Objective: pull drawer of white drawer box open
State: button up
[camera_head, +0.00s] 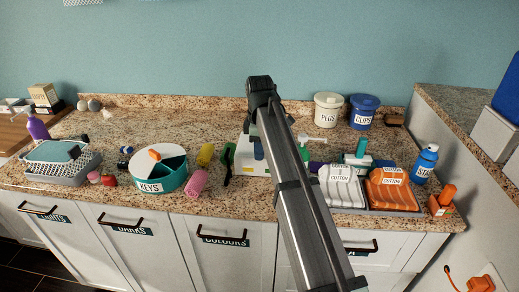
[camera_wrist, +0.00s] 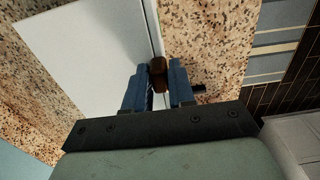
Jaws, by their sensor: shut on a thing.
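The white drawer box (camera_head: 243,158) stands on the granite counter near the middle, largely hidden behind my arm in the head view. In the wrist view its white top (camera_wrist: 85,50) fills the upper left. A brown knob (camera_wrist: 158,72) sits at the box's front edge. My gripper (camera_wrist: 159,76) has its blue fingers on either side of this knob and is shut on it. A thin seam runs along the box edge near the knob; I cannot tell how far the drawer is out.
A green-and-white keys tub (camera_head: 146,178), a pink roll (camera_head: 196,182) and a yellow roll (camera_head: 206,154) lie left of the box. A tray of cotton packs (camera_head: 341,187) stands to the right. Pegs (camera_head: 327,113) and clips (camera_head: 362,112) tubs stand behind. A granite strip is clear before the box.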

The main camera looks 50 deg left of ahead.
grip_shut()
jog(key=s+d, duration=0.9)
jog(key=shift+s+d, duration=0.1)
jog(key=shift+s, duration=0.05)
jog(key=o, duration=0.7)
grip_release()
jog(key=shift+r, duration=0.1)
notch_tip(320, 180, up, 7)
jog(key=shift+r, duration=0.2)
